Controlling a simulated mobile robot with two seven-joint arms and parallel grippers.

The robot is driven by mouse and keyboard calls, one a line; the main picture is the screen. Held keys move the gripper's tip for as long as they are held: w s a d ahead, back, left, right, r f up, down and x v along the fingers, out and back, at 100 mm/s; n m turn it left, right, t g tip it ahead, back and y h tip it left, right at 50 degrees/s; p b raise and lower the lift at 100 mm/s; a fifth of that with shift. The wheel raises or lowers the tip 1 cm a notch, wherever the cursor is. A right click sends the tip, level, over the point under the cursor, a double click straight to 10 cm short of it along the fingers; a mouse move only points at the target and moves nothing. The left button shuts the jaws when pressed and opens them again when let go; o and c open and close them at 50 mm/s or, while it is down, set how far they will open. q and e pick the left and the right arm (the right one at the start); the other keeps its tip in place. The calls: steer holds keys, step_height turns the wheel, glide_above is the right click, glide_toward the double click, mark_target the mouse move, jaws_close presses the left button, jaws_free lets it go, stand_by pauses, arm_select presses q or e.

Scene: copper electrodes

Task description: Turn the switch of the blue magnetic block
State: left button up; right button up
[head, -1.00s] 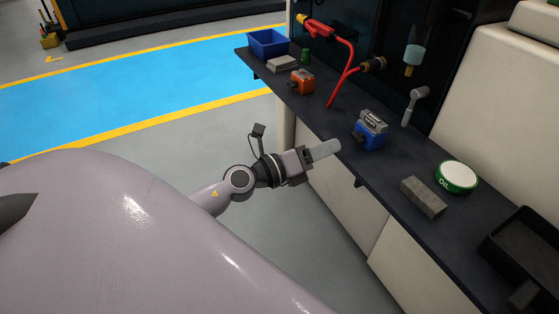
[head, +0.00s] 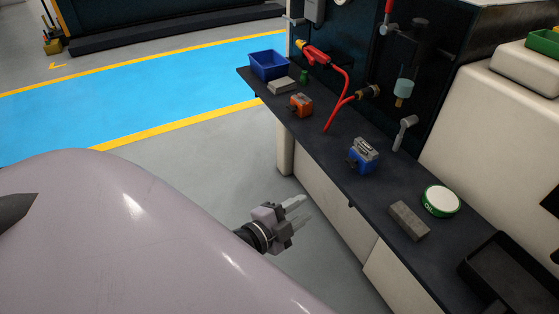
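The blue magnetic block (head: 365,162) stands on the dark bench top, with a grey metal piece (head: 365,148) on it. A small dark switch (head: 351,162) shows on its left side; its setting is too small to tell. My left gripper (head: 300,208) is in front of the bench, lower left of the block and well apart from it. Its two pale fingers stand apart with a gap between them, and nothing is held. My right gripper is not in view.
The bench (head: 335,160) also holds an orange block (head: 301,105), a blue bin (head: 268,65), a grey bar (head: 409,221), an oil tin (head: 441,201) and a black tray (head: 500,265). Floor before the bench is clear.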

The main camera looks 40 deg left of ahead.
arm_select(q)
steer(key=s+d+f+n+g+p, duration=0.1)
steer(key=s+d+n+g+p, duration=0.1)
steer(key=s+n, duration=0.3)
steer(key=s+d+f+n+g+p, duration=0.2)
steer(key=s+n+g+p, duration=0.1)
steer(key=s+n, duration=0.2)
steer(key=shift+s+d+f+p, duration=0.25)
steer(key=shift+s+p, duration=0.1)
steer(key=shift+s, duration=0.5)
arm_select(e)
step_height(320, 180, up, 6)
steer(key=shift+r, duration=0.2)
arm_select(q)
steer(key=shift+a, duration=0.1)
